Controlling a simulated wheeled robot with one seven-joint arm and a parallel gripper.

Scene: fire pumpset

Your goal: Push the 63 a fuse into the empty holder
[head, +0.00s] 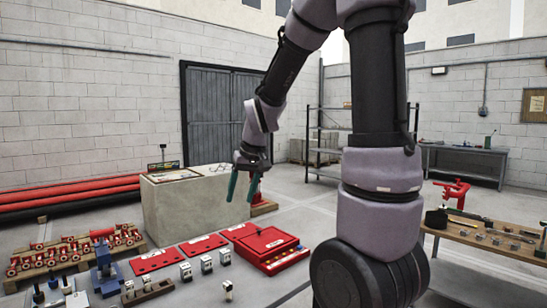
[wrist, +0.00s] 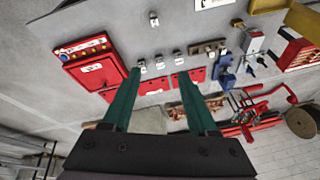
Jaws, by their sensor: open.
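The lone block also shows in the wrist view (wrist: 153,20). Labels are too small to tell which is the 63 A fuse. A brown slotted block (head: 147,291) lies left of them. I cannot make out the empty holder for certain.
A red box (head: 268,243) with a row of round parts along its front lies right of flat red panels (head: 155,260). A concrete block (head: 190,210) stands behind. Red valves on a pallet (head: 75,250) are at left; a wooden workbench (head: 490,238) with tools is at right.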

